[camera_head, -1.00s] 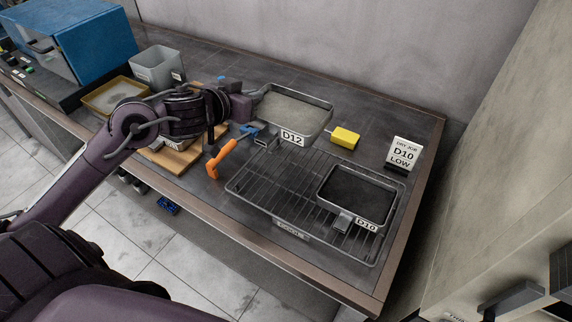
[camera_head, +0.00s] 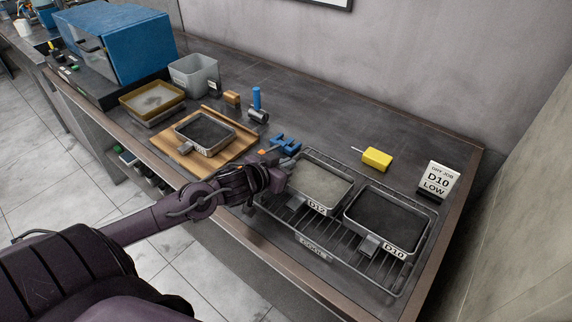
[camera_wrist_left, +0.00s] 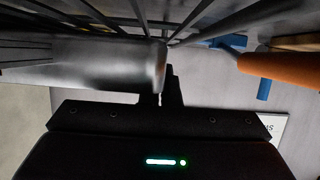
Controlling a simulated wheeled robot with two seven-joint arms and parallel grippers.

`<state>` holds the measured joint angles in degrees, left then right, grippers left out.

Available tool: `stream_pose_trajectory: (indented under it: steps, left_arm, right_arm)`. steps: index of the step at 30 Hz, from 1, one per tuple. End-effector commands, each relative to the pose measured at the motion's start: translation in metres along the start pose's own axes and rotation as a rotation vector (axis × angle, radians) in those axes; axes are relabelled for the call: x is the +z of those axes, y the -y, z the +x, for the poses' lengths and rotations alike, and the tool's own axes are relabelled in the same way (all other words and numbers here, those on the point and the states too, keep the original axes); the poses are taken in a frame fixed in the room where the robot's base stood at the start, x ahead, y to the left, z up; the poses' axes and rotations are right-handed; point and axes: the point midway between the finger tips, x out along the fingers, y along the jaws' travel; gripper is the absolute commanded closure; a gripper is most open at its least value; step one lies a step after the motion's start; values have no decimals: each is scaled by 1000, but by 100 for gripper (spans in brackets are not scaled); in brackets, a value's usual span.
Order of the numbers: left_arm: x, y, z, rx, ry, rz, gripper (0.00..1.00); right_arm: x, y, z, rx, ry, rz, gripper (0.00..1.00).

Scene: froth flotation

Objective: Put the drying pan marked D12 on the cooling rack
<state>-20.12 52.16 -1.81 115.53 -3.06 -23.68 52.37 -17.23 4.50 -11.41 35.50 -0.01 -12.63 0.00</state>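The drying pan marked D12 (camera_head: 322,184), a metal tray of pale grey material, is over the left part of the wire cooling rack (camera_head: 326,250). It looks level; whether its base touches the wires cannot be told. My left gripper (camera_head: 283,175) is at the pan's left side. In the left wrist view its narrow fingers (camera_wrist_left: 165,92) are close together at the end of a grey metal part (camera_wrist_left: 85,75), seemingly the pan, and look shut on it. The fingertips are partly hidden. My right gripper is not in view.
A dark-filled pan marked D10 (camera_head: 388,219) occupies the rack's right part. A sign (camera_head: 437,181) reads "DRY JOB D10 LOW". Another dark-filled pan (camera_head: 205,135) sits on a wooden board (camera_head: 172,146).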

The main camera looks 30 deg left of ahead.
Motion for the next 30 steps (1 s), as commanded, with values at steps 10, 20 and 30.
stream_pose_trajectory:
  steps: [10, 20, 30]
  left_arm:
    - [1, 0, 1, 0, -4, -2, 100]
    - [3, 0, 2, 1, -2, 0, 76]
    - [0, 0, -6, 1, 1, -1, 76]
  right_arm:
    - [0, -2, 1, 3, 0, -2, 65]
    - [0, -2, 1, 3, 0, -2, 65]
    - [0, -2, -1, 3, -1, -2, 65]
